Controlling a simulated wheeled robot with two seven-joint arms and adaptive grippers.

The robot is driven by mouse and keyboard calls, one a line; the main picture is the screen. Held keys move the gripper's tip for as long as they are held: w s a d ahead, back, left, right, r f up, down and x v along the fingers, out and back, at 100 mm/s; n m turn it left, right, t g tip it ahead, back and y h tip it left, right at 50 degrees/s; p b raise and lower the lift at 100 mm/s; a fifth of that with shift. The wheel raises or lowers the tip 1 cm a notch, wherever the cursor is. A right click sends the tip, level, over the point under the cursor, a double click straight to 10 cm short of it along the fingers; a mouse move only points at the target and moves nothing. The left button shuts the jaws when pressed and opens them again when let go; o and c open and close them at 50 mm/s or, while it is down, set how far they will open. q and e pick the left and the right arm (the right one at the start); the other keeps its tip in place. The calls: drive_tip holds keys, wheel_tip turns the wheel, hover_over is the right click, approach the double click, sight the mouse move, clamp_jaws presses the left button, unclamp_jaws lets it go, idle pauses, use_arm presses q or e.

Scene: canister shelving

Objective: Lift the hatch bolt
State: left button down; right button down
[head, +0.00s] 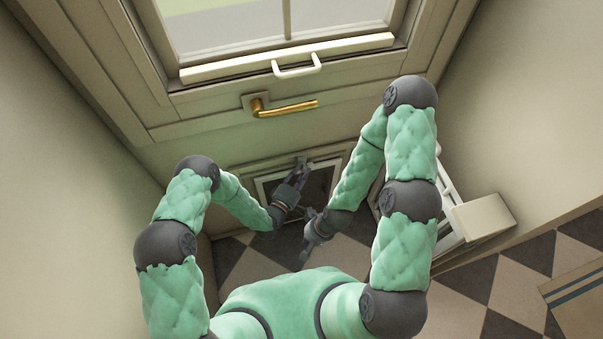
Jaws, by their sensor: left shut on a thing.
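The small hatch (264,190) is low in the door, a pale frame around a dark panel. The hatch bolt (300,161) is a small grey piece at the top of the frame, mostly covered by my fingers. My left gripper (298,170) reaches up across the hatch from the left and is shut on the bolt. My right gripper (308,236) is lower, in front of the hatch's lower right, apart from the bolt. Its fingers are small and dark, and I cannot tell whether they are open.
A brass lever handle (285,108) and a white pull handle (297,66) are on the door above. A pale rack with a box-like piece (483,217) stands at the right. Walls close in on both sides.

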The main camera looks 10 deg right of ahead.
use_arm(q)
wheel_tip(320, 180, up, 3)
drive_tip(key=shift+d+p, duration=0.1)
drive_tip(key=shift+p, duration=0.75)
drive_tip(key=c, duration=1.1)
unclamp_jaws()
drive_tip(key=shift+s, duration=0.1)
drive_tip(key=v, duration=1.2)
